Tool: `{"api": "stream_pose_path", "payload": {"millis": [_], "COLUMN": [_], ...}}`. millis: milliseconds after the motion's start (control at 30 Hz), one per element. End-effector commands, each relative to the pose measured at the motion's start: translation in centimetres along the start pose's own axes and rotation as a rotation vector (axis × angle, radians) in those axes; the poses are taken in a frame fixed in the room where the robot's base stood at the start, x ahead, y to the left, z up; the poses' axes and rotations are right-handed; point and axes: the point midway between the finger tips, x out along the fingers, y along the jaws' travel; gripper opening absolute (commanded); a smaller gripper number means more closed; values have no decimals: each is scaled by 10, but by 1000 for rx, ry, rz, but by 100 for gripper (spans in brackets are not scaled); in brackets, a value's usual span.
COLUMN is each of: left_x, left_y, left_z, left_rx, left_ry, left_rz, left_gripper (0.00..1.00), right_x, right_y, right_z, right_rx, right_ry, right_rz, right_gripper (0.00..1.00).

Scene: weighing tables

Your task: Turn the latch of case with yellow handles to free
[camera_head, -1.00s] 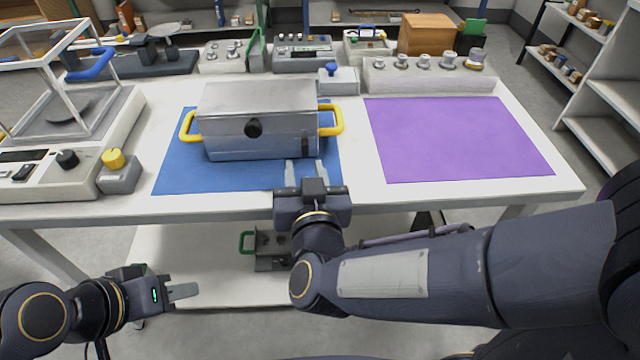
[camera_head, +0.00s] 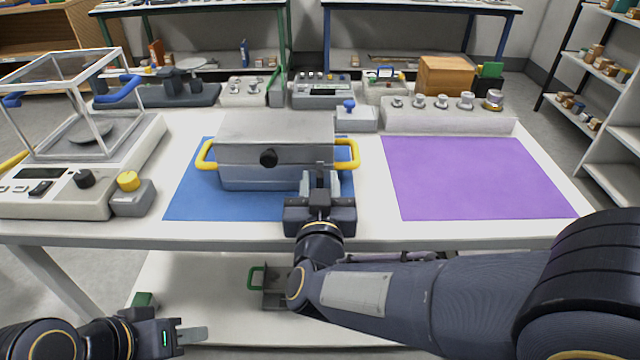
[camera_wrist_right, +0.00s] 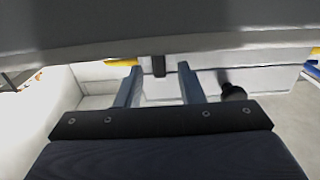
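The silver case (camera_head: 235,178) with yellow handles (camera_head: 206,155) sits with its lid down on the blue mat (camera_head: 190,205). A round black knob (camera_head: 268,158) is on its front. A small dark latch (camera_wrist_right: 158,66) shows on the case in the right wrist view; in the head view my gripper largely covers it. My right gripper (camera_head: 320,182) is at the right part of the case front, fingers open on either side of the latch, with visible gaps. It also shows in the wrist view (camera_wrist_right: 158,88). My left gripper (camera_head: 192,335) is low at the lower left, away from the table top; its finger gap cannot be made out.
A purple mat (camera_head: 475,175) lies empty to the right. A balance with a glass shield (camera_head: 65,195) and a yellow-knobbed box (camera_head: 132,200) stand on the left.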

Motion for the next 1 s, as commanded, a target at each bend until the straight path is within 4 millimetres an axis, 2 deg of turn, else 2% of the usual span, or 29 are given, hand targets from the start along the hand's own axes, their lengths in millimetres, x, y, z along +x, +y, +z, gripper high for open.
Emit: {"api": "stream_pose_path", "payload": {"millis": [100, 300, 367, 667, 1000], "left_x": [0, 0, 0, 2, 12], "left_y": [0, 0, 0, -1, -6], "left_z": [0, 0, 0, 1, 6], "left_rx": [0, 0, 0, 0, 0], "left_ry": [0, 0, 0, 0, 0], "left_rz": [0, 0, 0, 0, 0], "left_gripper": [36, 36, 36, 36, 36], "right_x": [0, 0, 0, 0, 0], "right_y": [0, 0, 0, 0, 4], "right_z": [0, 0, 0, 1, 3], "right_rx": [0, 0, 0, 23, 217], "right_ry": [0, 0, 0, -1, -1], "right_rz": [0, 0, 0, 0, 2], "right_gripper": [32, 6, 0, 0, 0]}}
